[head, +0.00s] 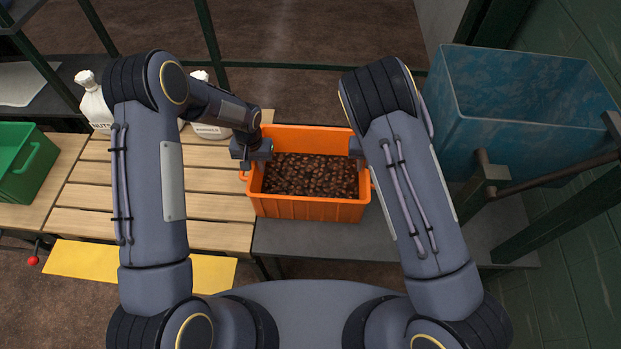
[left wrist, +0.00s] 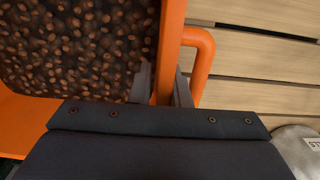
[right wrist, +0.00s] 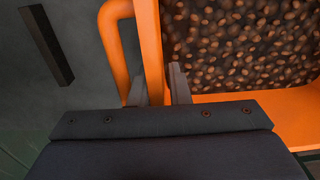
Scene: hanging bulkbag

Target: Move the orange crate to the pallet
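The orange crate (head: 310,208), full of brown bean-like pieces, is at the middle of the head view. It lies at the right edge of the slatted wooden pallet (head: 215,205), partly over a dark grey surface (head: 330,240). Whether it rests or hangs just above is hard to tell. My left gripper (head: 256,160) has its fingers on either side of the crate's left wall, beside the handle; they also show in the left wrist view (left wrist: 162,88). My right gripper (right wrist: 160,88) grips the opposite wall likewise; in the head view my right arm mostly hides it.
A big blue bin (head: 520,145) stands at the right behind a dark rail. A green crate (head: 25,170) is at the far left. White sacks (head: 95,103) stand at the pallet's back. A yellow strip (head: 85,262) lies in front. The pallet's slats left of the crate look clear.

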